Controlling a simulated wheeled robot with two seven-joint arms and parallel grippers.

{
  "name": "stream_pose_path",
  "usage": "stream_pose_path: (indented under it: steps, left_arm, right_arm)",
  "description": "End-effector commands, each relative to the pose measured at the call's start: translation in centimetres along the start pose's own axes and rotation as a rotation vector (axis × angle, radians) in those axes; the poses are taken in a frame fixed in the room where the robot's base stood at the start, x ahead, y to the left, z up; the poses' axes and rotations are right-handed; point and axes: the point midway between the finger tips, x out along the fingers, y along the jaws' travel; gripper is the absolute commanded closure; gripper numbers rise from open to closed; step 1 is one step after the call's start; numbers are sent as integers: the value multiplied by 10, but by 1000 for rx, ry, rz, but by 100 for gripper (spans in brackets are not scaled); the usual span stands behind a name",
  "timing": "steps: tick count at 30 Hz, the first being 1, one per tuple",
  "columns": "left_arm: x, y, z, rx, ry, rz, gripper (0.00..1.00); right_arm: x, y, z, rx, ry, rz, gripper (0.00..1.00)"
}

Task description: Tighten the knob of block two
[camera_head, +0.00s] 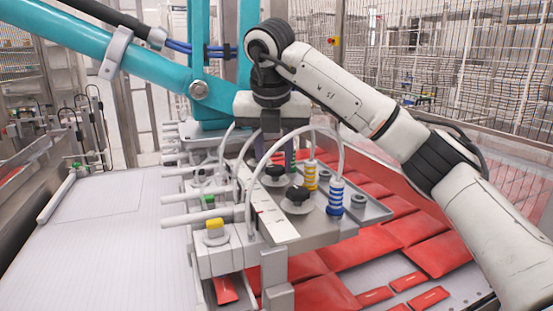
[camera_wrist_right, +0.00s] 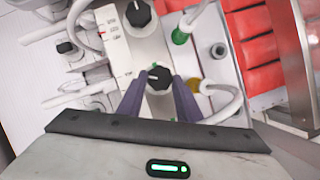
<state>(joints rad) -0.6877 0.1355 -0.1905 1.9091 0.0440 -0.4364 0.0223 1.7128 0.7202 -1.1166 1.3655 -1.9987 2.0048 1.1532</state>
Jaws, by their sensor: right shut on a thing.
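Another black knob (camera_wrist_right: 138,14) stands beside a white scale with red marks in the wrist view. I cannot read any block number. My left gripper is not in view.
A blue-striped suction cup (camera_head: 335,198) and a yellow-striped one (camera_head: 310,174) stand right of the knobs. Clear hoses (camera_head: 248,185) arch close to my gripper. A teal machine arm (camera_head: 150,65) crosses above left. Red packets (camera_head: 375,246) lie below right.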

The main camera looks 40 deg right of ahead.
Motion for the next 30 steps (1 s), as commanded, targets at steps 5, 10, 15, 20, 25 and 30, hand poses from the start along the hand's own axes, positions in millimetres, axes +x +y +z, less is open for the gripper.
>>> stream_pose_path:
  steps: [5,10,15,20,25,30]
  left_arm:
    - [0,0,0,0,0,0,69]
    - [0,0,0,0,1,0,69]
    - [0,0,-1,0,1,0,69]
    - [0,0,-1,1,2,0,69]
    - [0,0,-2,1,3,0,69]
    - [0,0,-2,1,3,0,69]
  right_arm:
    - [-2,2,1,156,-4,-64,90]
    - [-2,4,2,306,-4,-125,90]
    - [-1,6,2,456,-4,-187,90]
    - [-1,8,3,597,-3,-245,90]
    - [0,10,4,738,-3,-303,90]
    - [0,10,5,861,-3,-353,90]
